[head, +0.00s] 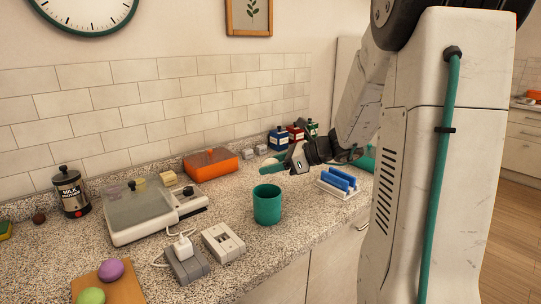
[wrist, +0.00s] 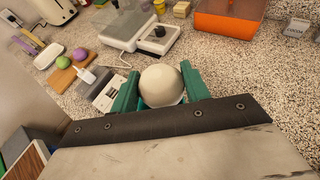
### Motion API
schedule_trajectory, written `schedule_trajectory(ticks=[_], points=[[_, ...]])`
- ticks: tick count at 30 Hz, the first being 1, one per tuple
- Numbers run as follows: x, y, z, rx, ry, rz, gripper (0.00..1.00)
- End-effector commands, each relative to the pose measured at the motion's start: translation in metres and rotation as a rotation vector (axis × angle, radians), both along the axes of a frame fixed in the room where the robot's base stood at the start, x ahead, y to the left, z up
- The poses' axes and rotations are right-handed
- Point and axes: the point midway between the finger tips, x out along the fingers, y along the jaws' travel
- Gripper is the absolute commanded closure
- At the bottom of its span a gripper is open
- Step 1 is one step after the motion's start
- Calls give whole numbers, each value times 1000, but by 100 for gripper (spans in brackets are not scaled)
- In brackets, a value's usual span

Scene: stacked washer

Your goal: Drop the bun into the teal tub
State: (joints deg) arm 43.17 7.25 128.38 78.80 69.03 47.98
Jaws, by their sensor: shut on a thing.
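The bun is a pale, round ball (wrist: 162,86) held between the two teal fingers of my gripper (wrist: 160,90) in the wrist view. In the head view, my gripper (head: 272,167) reaches in from the right, with the pale bun (head: 267,162) partly hidden at its teal fingertips. The teal tub (head: 267,207) stands upright on the speckled counter, open at the top. In the head view, my gripper and the bun appear above the tub's rim, apart from it.
A grey-white socket block (head: 223,243) and a flat appliance (head: 140,212) stand left of the tub. A blue-and-white rack (head: 342,183) is at right, an orange box (head: 211,164) behind. A board (head: 108,284) holds purple and green balls. Counter is bare in front of the tub.

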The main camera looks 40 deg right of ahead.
Motion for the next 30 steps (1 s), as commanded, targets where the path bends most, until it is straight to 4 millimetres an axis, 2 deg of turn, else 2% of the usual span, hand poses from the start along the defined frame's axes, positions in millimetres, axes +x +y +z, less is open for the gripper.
schedule_trajectory(ticks=[6,14,15,17,26,30], points=[[0,2,-12,0,0,2,76],[1,2,-13,-1,0,4,76],[1,2,-13,-1,0,4,45],[1,2,-13,-1,0,4,29],[0,1,-13,-1,-1,3,28],[-10,-8,-7,-2,-2,-1,28]])
